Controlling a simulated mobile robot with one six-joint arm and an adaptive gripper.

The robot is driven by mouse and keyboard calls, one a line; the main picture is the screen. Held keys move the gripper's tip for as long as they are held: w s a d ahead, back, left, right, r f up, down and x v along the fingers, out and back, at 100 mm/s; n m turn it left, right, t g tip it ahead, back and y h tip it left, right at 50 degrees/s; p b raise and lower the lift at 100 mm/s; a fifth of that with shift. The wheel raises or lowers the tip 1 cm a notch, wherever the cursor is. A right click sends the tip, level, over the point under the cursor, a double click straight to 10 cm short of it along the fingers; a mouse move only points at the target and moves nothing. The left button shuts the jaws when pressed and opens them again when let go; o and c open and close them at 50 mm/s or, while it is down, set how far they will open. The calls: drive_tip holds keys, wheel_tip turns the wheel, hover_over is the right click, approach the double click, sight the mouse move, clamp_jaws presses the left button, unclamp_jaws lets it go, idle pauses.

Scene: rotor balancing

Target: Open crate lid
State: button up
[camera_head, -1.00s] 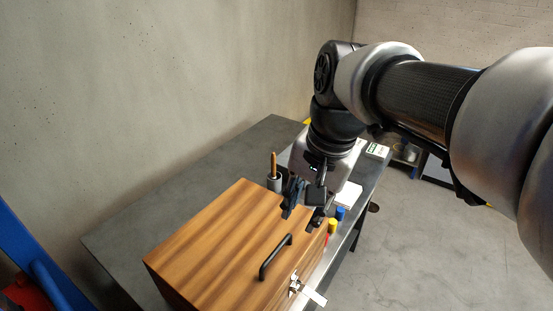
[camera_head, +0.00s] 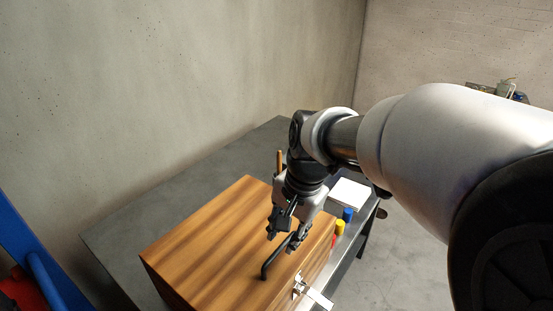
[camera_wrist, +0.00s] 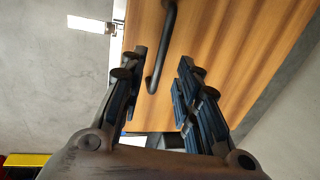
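The wooden crate (camera_head: 207,235) stands on the grey table with its striped lid shut. A black bar handle (camera_head: 271,263) is fixed on the lid near its right side. A metal latch (camera_head: 299,286) with a pale plate sticks out from the crate's right side. My gripper (camera_head: 284,239) is just above the far end of the handle. In the wrist view my gripper (camera_wrist: 160,85) is open, and the handle (camera_wrist: 163,50) runs between its two fingers without visible contact. The latch (camera_wrist: 90,25) shows at the top left there.
The grey table (camera_head: 130,225) has free room left of the crate. Blue (camera_head: 347,214) and yellow (camera_head: 340,227) cylinders and a white block (camera_head: 349,193) stand right of my gripper. A brown stick (camera_head: 280,162) rises behind it. A wall bounds the left.

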drive_tip(key=shift+w+a+f+b, duration=0.1)
drive_tip(key=shift+a+f+b, duration=0.05)
drive_tip(key=shift+f, duration=0.55)
drive_tip(key=shift+w+a+f+b, duration=0.1)
drive_tip(key=shift+f+b, duration=0.05)
drive_tip(key=shift+f, duration=0.55)
drive_tip(key=shift+c, duration=0.2)
clamp_jaws()
